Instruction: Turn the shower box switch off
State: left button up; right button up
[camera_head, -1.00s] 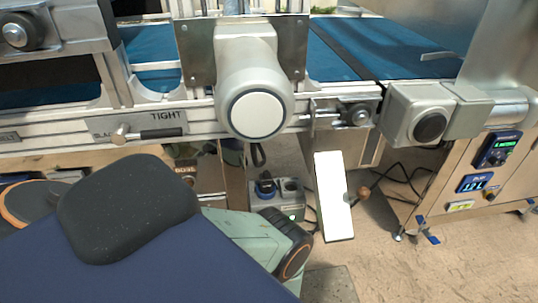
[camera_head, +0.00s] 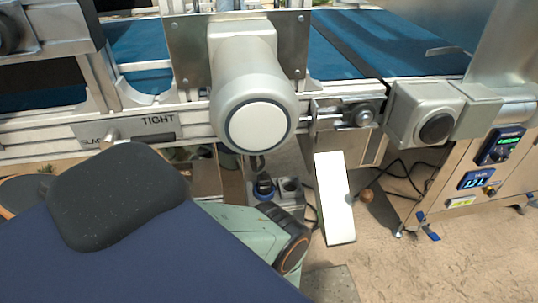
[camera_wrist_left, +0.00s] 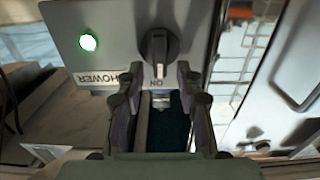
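The shower box (camera_wrist_left: 115,40) is a grey panel at the top of the left wrist view. Contact with the knob cannot be told. The left fingers do not show in the head view, and my right gripper is in neither view.
A conveyor frame (camera_head: 95,135) with a "TIGHT" label and a round white-faced motor housing (camera_head: 258,128) stands close ahead. A small grey socket box (camera_head: 290,187) sits low behind it.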

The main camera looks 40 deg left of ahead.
pick_arm(q)
jog(key=shift+s+r, duration=0.1)
jog(key=shift+r, duration=0.05)
jog(key=shift+c, duration=0.9)
jog(key=c, duration=0.3)
grip_shut()
jog(key=shift+n, duration=0.3)
jog(key=n, duration=0.3)
jog(key=s+a+n, duration=0.1)
jog(key=n, duration=0.3)
jog(key=f+n, duration=0.1)
jog(key=n, duration=0.3)
jog(key=shift+s+a, duration=0.15)
jog(key=shift+a, duration=0.05)
jog(key=shift+n, duration=0.4)
jog(key=shift+o, duration=2.4)
grip_release()
jog(key=shift+d+f, duration=0.1)
jog(key=shift+f, duration=0.05)
